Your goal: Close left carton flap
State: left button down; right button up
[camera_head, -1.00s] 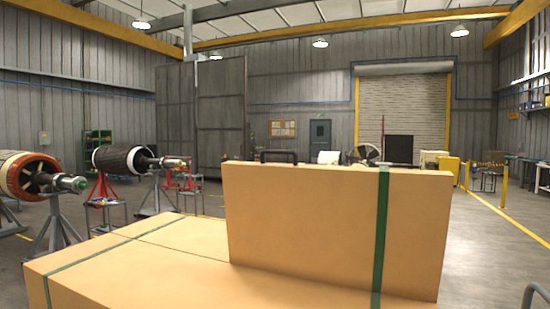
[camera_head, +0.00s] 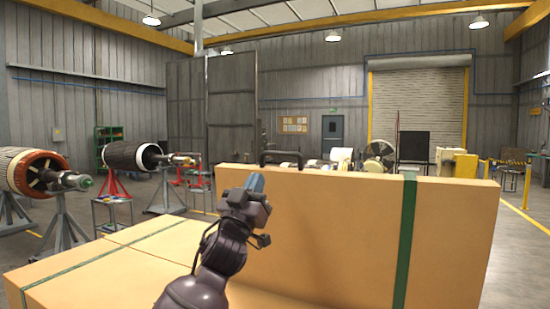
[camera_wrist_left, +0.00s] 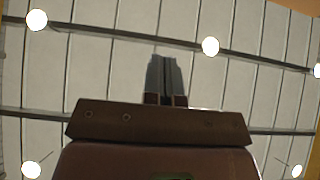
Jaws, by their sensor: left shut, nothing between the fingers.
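The tan carton shows in the head view with a flat top (camera_head: 140,270) at the lower left, crossed by a green strap and a seam. A tall tan carton flap (camera_head: 340,235) stands upright at the centre and right, with a vertical green strap. My left gripper (camera_head: 257,182) is raised in front of the flap's left part, pointing up, shut and empty. I cannot tell whether it touches the flap. In the left wrist view its closed fingers (camera_wrist_left: 165,73) stand against the ceiling, and no carton shows clearly. My right gripper is not in view.
A black handle (camera_head: 281,158) and a fan (camera_head: 379,157) show behind the flap's upper edge. Two rotors on stands, one orange-ended (camera_head: 35,172) and one dark (camera_head: 132,157), stand at the left. Open floor (camera_head: 525,260) lies at the right.

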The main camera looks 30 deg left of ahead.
pick_arm(q)
jog(key=w+r+p, duration=0.2)
jog(key=w+r, duration=0.2)
jog(key=w, duration=0.5)
jog(key=shift+w+a, duration=0.3)
jog(key=shift+w, duration=0.05)
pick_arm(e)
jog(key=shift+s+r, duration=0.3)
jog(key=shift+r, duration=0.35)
pick_arm(q)
jog(key=shift+r, duration=0.1)
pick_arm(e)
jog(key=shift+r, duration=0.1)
pick_arm(q)
jog(key=shift+w+d, duration=0.1)
jog(key=shift+w, duration=0.05)
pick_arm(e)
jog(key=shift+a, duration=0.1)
